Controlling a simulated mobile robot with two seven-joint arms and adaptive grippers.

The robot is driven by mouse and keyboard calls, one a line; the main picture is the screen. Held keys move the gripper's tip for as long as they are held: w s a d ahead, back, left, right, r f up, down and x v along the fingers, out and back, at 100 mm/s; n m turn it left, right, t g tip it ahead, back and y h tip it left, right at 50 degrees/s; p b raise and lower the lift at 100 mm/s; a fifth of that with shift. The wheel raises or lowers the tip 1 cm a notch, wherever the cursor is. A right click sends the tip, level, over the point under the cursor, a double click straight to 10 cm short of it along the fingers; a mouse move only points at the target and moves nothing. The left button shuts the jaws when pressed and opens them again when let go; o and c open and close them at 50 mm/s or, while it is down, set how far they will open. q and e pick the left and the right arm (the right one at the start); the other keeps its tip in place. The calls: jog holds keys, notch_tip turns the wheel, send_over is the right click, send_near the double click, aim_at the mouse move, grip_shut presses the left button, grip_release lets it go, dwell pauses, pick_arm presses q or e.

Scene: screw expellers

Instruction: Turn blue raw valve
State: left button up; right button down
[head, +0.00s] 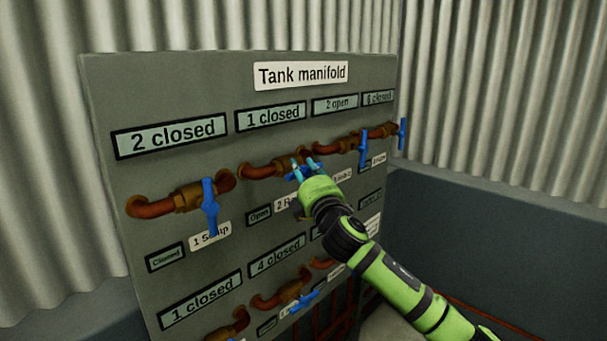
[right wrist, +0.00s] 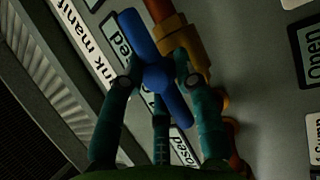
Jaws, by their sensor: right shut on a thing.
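The blue raw valve (head: 296,174) is second from the left in the top row of the manifold panel, on a brass body with copper pipe. A label that starts "2 R" is partly hidden below it. My right gripper (head: 306,167) is at this valve and covers much of its handle. In the right wrist view the blue handle (right wrist: 148,50) is a straight bar, and the fingers of my right gripper (right wrist: 160,82) are closed around its middle. My left gripper is not in view.
The Tank manifold panel (head: 107,88) holds several other blue valves, including one at the left (head: 209,205) and one to the right (head: 363,148). A "1 closed" plate (head: 271,116) is above the gripped valve. A corrugated wall (head: 490,90) stands behind.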

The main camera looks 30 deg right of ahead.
jog(key=shift+r, duration=0.1)
jog(key=c, duration=0.9)
grip_release()
jog(key=shift+s+f, duration=0.2)
jog(key=shift+s, duration=0.1)
jog(key=v, duration=1.1)
jog(key=shift+s+a, duration=0.15)
jog(key=shift+s, duration=0.05)
